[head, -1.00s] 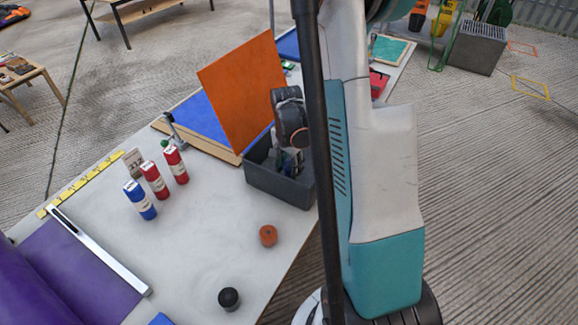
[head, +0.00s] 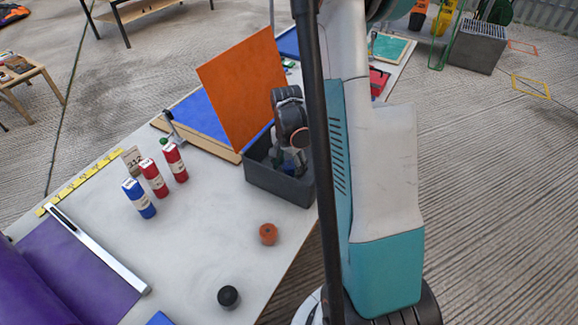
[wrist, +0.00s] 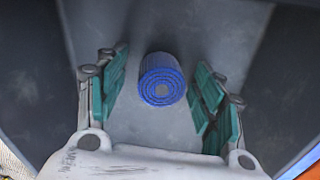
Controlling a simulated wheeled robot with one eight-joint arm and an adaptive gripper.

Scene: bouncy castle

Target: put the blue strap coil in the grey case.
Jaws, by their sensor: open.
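The blue strap coil (wrist: 162,80) is a ribbed blue roll with its spiral end towards the wrist camera. In the wrist view it lies on the grey floor of the case (wrist: 130,128), between the two green-padded fingers. My gripper (wrist: 160,92) is open, with a gap showing on both sides of the coil. In the head view the dark grey open-topped case (head: 277,187) stands at the table's right edge. My gripper (head: 288,164) reaches down into it, and its fingers are partly hidden by the case wall. I cannot make out the coil clearly in the head view.
An orange panel (head: 240,95) stands upright just behind the case. An orange roll (head: 268,234) and a black one (head: 228,297) sit nearer. The table middle is clear.

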